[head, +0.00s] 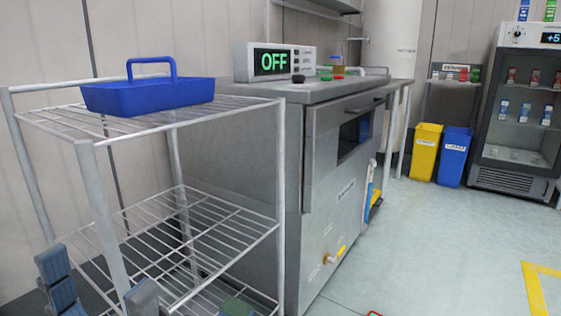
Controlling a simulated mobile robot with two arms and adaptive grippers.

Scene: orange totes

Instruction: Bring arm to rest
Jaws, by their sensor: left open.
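My left gripper (100,282) shows at the bottom left corner, with two grey-blue fingers spread apart and nothing visible between them. It appears in front of the lower left part of a wire rack (95,185). Only the finger ends are in the picture; the rest of the left arm is out of frame. I cannot tell whether the fingers touch the rack. My right gripper is not in view.
A blue carrier (150,96) with a handle sits on the rack's top shelf. A steel cabinet (325,210) with an "OFF" display (275,62) stands beside the rack. Yellow (425,152) and blue bins (453,158) stand farther back.

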